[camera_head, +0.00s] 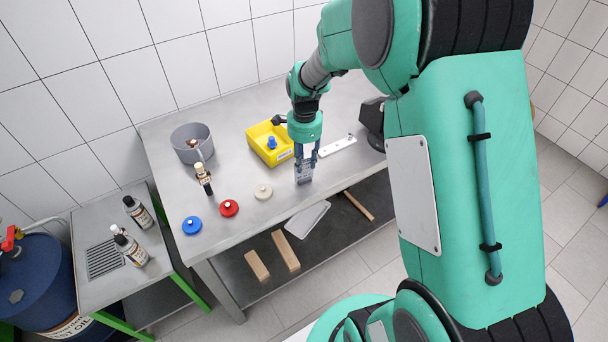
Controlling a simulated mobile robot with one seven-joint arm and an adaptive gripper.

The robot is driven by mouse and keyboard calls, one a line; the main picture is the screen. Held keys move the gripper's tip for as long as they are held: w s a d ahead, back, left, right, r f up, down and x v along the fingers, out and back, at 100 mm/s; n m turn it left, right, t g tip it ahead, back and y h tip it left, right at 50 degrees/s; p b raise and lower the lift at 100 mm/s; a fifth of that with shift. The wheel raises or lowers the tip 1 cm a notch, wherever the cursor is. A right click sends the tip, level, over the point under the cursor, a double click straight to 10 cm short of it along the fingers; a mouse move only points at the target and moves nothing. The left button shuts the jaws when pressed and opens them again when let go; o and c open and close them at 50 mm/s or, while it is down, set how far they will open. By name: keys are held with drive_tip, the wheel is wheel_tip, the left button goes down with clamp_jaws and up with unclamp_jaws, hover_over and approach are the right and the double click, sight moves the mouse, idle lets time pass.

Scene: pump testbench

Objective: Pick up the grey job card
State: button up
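A small grey card-like piece (304,174), which looks like the grey job card, shows at the front edge of the steel bench, directly below my gripper (306,161). My gripper points down, with its two dark fingers apart on either side of a pale patch. The fingertips overlap the top of the grey piece in this view. I cannot tell whether they touch or hold it, or whether it rests on the bench.
A white strip (338,146) and a dark device (372,120) lie to the right.

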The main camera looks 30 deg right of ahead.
sight(304, 178)
drive_tip(key=shift+f+b, duration=0.75)
drive_tip(key=shift+f, duration=1.85)
drive_tip(key=shift+c, duration=0.2)
clamp_jaws()
